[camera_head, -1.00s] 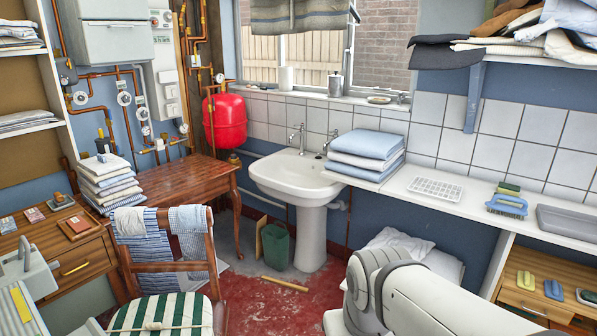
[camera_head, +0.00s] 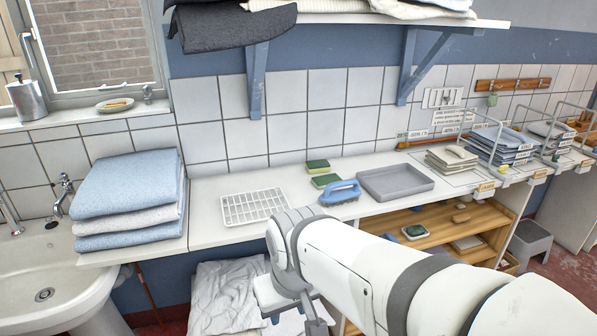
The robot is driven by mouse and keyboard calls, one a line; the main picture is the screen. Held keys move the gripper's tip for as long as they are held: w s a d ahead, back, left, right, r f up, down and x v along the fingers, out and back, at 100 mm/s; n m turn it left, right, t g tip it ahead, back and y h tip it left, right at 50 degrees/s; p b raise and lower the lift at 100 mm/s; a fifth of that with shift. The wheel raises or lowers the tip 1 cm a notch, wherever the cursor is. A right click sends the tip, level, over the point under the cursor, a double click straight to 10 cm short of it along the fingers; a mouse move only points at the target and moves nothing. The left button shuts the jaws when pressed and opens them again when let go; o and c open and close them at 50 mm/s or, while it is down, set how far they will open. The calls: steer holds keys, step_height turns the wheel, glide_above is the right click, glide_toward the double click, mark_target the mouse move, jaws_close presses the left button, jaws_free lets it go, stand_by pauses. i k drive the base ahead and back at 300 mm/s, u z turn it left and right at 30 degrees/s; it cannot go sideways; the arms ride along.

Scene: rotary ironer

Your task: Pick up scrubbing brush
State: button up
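The scrubbing brush (camera_head: 340,193) has a blue looped handle on top. It lies on the white counter between the green-and-yellow sponges and a grey tray. My white arm reaches in from the lower right, and its end hangs below the front edge of the counter. My gripper (camera_head: 312,314) is at the bottom of the view, in front of and below the brush, apart from it. Its fingers are too small and cut off to tell whether they are open.
On the white counter (camera_head: 222,234) are a white rack (camera_head: 253,206), two sponges (camera_head: 325,181), a grey tray (camera_head: 395,181) and folded towels (camera_head: 128,201). A bracketed shelf hangs above. Wooden shelves (camera_head: 440,232) stand below, and a sink (camera_head: 35,270) is at left.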

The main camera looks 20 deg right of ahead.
mark_target(328, 197)
steer(key=z, duration=0.7)
steer(key=i, duration=1.05)
steer(key=z, duration=0.6)
steer(key=k, duration=0.85)
steer(key=z, duration=0.15)
steer(key=i, duration=0.9)
steer(key=u, duration=0.05)
